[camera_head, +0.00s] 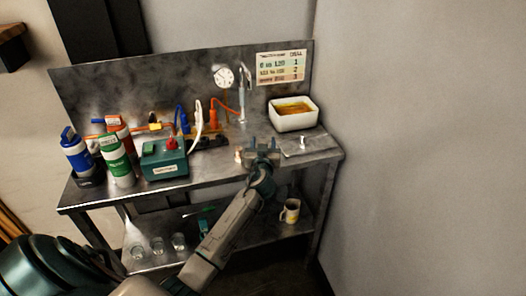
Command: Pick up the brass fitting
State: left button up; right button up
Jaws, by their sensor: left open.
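My left gripper (262,145) is over the front right part of the metal bench (215,172), with its two fingers apart and nothing visible between them. A small tan-to-brass piece (239,156) lies on the bench just left of the gripper. It looks like the brass fitting, but it is too small to be sure. It appears close beside the left finger; I cannot tell whether they touch. My right gripper is not in view.
A white tray (294,121) of amber liquid stands at the back right. A small silvery piece (303,142) lies right of the gripper. A teal box (164,165), bottles (116,168) and a gauge (223,77) stand left and behind. A mug (291,211) is on the lower shelf.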

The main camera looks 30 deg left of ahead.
pick_arm(q)
grip_shut()
